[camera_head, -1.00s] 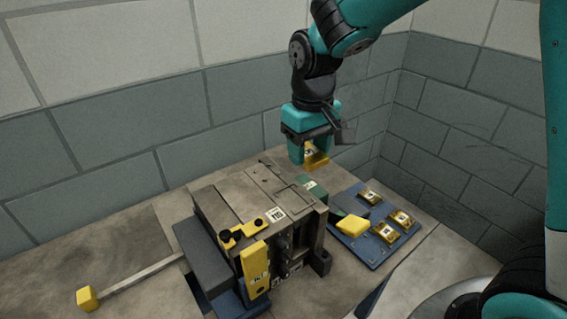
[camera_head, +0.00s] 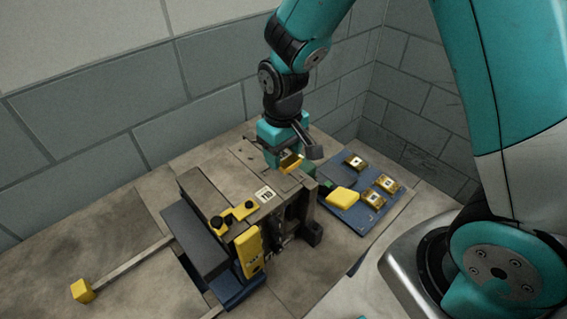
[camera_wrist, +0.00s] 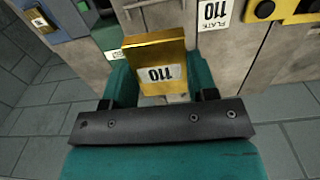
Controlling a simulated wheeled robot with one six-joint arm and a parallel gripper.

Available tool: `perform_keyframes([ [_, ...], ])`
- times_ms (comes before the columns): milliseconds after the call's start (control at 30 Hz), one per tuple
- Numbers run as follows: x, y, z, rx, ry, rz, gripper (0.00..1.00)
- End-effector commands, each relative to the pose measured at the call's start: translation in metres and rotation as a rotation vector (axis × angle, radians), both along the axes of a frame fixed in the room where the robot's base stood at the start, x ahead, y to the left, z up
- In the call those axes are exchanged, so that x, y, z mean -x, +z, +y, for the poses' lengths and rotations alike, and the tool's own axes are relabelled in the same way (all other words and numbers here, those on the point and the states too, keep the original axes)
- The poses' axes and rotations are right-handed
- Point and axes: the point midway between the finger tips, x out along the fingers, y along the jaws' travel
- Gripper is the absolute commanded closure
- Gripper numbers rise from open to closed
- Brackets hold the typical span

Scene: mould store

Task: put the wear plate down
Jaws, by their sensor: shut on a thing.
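The wear plate is a brass-coloured piece (camera_head: 291,163) with a white label. My gripper (camera_head: 287,159) is shut on it, over the far right part of the grey mould block's top (camera_head: 232,171). In the wrist view the plate (camera_wrist: 152,52) sits between the teal fingers (camera_wrist: 158,82), its label 110 upside down.
A blue tray (camera_head: 372,219) right of the mould holds several brass pieces (camera_head: 387,183) and a yellow block (camera_head: 342,200). Yellow clamps (camera_head: 236,212) sit on the mould's near left. A rod with a yellow end (camera_head: 82,291) lies left. Brick walls stand behind the bench.

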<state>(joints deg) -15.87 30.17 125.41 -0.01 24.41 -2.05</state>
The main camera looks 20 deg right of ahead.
Motion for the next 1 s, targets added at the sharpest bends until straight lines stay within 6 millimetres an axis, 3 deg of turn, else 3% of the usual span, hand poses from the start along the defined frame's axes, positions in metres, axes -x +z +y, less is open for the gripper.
perform_keyframes([
  [400, 0.000, -0.043, 0.001, 0.000, 0.001, 0.000, 0.92],
  [833, 0.000, -0.049, 0.001, -0.001, 0.002, -0.002, 0.92],
  [867, 0.000, -0.049, 0.001, 0.000, 0.002, -0.001, 0.43],
  [933, 0.000, -0.048, 0.001, 0.000, 0.001, -0.001, 0.27],
  [1000, 0.000, -0.048, 0.001, 0.000, 0.001, -0.001, 0.22],
])
